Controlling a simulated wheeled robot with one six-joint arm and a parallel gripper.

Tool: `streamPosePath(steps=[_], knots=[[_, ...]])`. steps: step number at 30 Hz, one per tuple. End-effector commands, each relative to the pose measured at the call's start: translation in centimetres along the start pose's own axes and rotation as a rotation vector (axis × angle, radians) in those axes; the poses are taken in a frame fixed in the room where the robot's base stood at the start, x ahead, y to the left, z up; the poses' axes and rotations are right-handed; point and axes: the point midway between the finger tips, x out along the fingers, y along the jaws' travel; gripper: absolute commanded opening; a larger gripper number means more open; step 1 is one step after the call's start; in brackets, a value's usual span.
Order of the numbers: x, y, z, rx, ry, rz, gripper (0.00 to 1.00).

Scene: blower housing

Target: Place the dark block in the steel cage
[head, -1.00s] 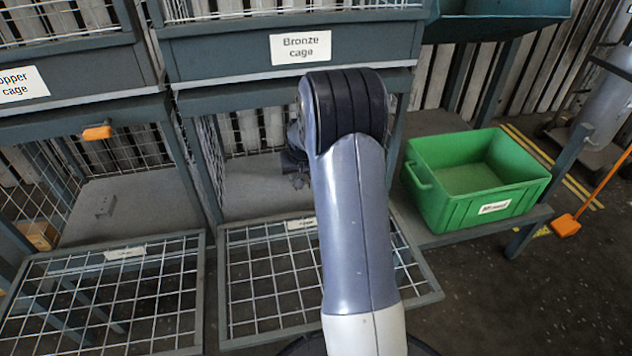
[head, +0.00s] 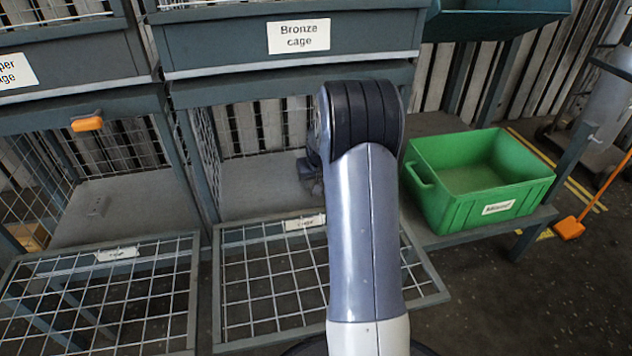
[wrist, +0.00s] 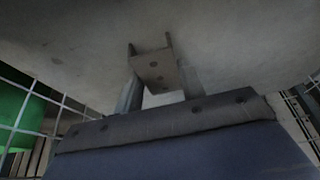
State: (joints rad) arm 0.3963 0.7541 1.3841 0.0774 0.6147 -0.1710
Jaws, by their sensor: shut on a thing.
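My gripper (wrist: 160,82) is shut on a small grey-brown block (wrist: 156,70) with two prongs, seen in the wrist view. A pale grey surface lies close beyond the block; I cannot tell whether they touch. In the head view my arm hides the block and the fingers; only a dark wrist part shows inside the middle lower cage (head: 258,190). That cage's front mesh door (head: 270,278) is folded down. The small labels on the lower cages are unreadable, so I cannot tell which is the steel cage.
Above are the upper cages, one labelled Bronze cage (head: 298,37). A green bin (head: 475,190) stands to the right. An orange handle (head: 87,124) hangs at left.

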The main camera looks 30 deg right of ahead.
Motion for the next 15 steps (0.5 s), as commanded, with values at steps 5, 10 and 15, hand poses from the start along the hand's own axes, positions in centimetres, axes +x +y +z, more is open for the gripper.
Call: streamPosePath(steps=[5, 10, 15], knots=[[0.24, -0.01, 0.1, 0.0, 0.0, 0.0, 0.42], [0.24, 0.0, 0.1, 0.0, 0.0, 0.0, 0.56], [0.24, 0.0, 0.1, 0.0, 0.0, 0.0, 0.6]])
